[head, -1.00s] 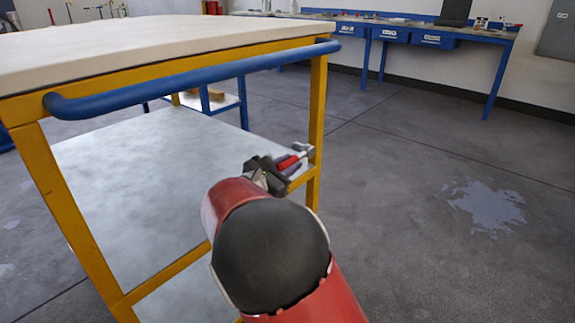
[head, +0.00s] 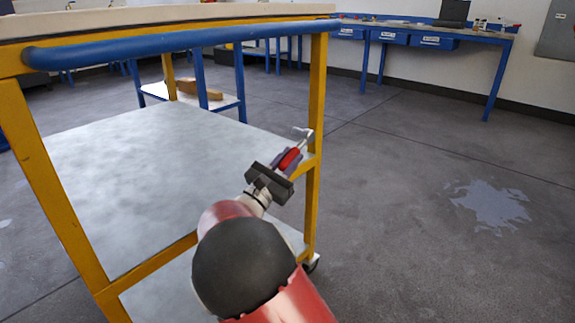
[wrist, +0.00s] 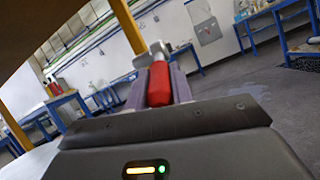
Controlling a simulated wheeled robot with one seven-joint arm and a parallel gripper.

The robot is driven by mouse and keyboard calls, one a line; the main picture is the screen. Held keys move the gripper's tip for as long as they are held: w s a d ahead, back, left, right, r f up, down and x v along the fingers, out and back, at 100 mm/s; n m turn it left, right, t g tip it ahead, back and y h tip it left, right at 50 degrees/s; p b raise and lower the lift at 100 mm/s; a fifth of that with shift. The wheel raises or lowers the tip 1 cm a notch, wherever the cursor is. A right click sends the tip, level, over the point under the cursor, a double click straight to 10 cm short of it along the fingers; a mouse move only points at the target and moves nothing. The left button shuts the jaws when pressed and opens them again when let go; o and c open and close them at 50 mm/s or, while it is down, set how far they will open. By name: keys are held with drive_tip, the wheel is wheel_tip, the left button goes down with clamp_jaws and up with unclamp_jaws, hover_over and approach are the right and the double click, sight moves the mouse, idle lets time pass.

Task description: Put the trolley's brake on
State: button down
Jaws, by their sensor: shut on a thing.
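The trolley has a yellow frame (head: 312,200), a blue push bar (head: 180,41) and a grey middle shelf (head: 120,180). A red-gripped brake lever (head: 291,157) with a pale metal end sits by the right yellow post, near the middle shelf's corner. My gripper (head: 286,161) is shut on its red grip. In the wrist view the red grip (wrist: 159,84) stands between my two greyish fingers (wrist: 158,92), and its metal end reaches toward the yellow post (wrist: 128,28). The lever's pivot is not clear.
A trolley wheel (head: 312,263) shows low at the right post. A blue workbench (head: 420,35) stands along the back wall. A smaller blue-framed stand (head: 240,83) is behind the trolley. The floor to the right is clear, with a pale patch (head: 490,205).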

drive_tip(key=shift+w+d+f+t+h+b, duration=0.15)
drive_tip(key=shift+f+t+h+b, duration=0.15)
drive_tip(key=shift+f+t+b, duration=0.1)
drive_tip(key=c, duration=1.2)
unclamp_jaws()
drive_tip(key=s+a+p, duration=0.1)
drive_tip(key=s+a, duration=0.7)
drive_tip(key=s, duration=0.2)
drive_tip(key=shift+s+f, duration=0.15)
drive_tip(key=shift+f, duration=0.15)
drive_tip(key=shift+c, duration=0.3)
